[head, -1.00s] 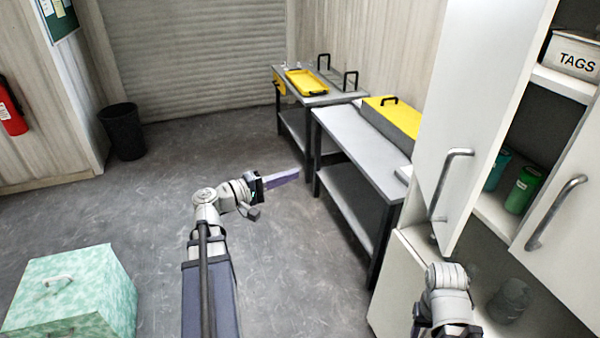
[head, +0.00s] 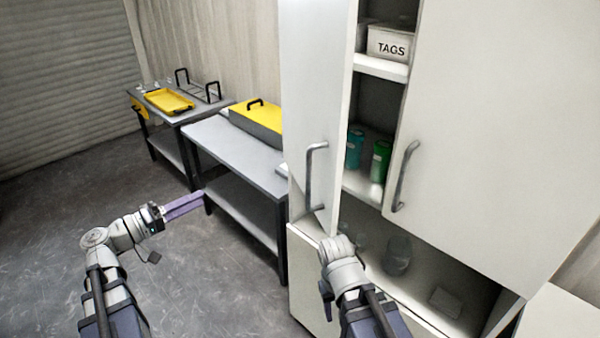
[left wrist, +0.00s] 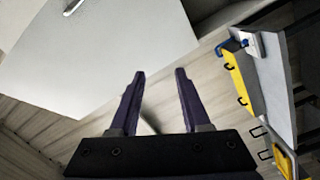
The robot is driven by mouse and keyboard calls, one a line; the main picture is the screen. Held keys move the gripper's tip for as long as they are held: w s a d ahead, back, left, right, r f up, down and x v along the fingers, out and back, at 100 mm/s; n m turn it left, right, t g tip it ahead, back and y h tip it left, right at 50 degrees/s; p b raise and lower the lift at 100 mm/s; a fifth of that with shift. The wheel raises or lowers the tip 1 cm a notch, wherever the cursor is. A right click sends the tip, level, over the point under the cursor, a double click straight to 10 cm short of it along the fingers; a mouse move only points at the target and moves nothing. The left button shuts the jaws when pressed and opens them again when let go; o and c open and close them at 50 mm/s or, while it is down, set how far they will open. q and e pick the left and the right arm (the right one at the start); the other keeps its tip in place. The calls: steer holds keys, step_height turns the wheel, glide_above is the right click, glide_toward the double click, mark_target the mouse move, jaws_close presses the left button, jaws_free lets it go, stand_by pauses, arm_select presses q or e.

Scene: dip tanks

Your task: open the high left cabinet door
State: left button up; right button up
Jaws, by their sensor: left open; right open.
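The high left cabinet door (head: 305,80) is a white panel with a grey bar handle (head: 313,178). It stands partly open, with a gap between it and the right door that shows the shelves. My left gripper (head: 185,205) is open and empty, low and left of the door, clear of the handle. In the left wrist view its two purple fingers (left wrist: 158,78) are apart with nothing between them. A white panel (left wrist: 120,55) with a handle (left wrist: 72,7) lies beyond them. My right arm shows in front of the cabinet, but its fingers are not visible.
The right cabinet door (head: 490,120) has its own handle (head: 403,176). Inside are a TAGS bin (head: 388,45), a teal jar (head: 355,148) and a green jar (head: 380,160). Grey benches (head: 235,150) stand left of the cabinet. The floor at left is clear.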

arm_select(q)
steer(key=w+d+r+m+g+h+p, duration=0.2)
steer(key=d+r+m+g+h, duration=0.15)
steer(key=d+m, duration=0.5)
step_height(320, 180, up, 3)
steer(key=m+g+h+p, duration=0.1)
steer(key=m+g+p, duration=0.3)
steer(key=m, duration=0.6)
glide_above(308, 205)
steer(key=shift+w+g+b, duration=0.35)
steer(key=shift+g+b, duration=0.05)
steer(key=shift+g, duration=0.25)
arm_select(e)
step_height(308, 205, up, 6)
steer(key=shift+r, duration=0.2)
arm_select(q)
jaws_close()
